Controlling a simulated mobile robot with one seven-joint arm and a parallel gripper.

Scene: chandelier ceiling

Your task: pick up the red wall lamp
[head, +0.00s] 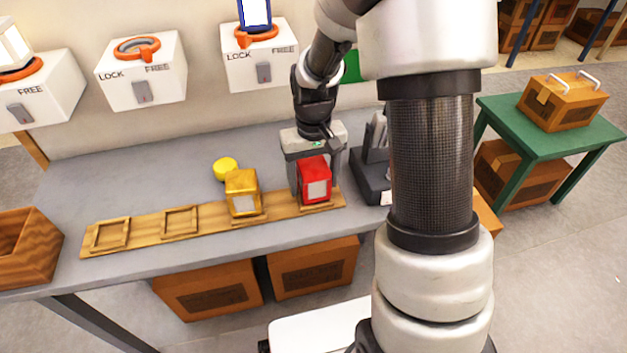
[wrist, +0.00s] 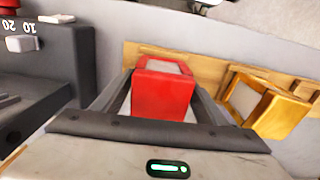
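The red wall lamp (head: 314,181), a red box-like frame with a pale panel, stands upright at the right end of the wooden rack board on the grey bench. My gripper (head: 315,178) is lowered over it from above, with one finger on each side. In the wrist view the red lamp (wrist: 163,90) sits between the two dark fingers of my gripper (wrist: 162,85). The fingers are spread wide and look close to its sides. Contact is hard to make out.
A yellow lamp (head: 242,193) stands just left on the same board (head: 150,232), with a yellow round object (head: 225,168) behind it. A dark grey device (head: 371,178) stands close on the right. Empty square frames lie further left. White LOCK/FREE boxes (head: 141,70) line the wall.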

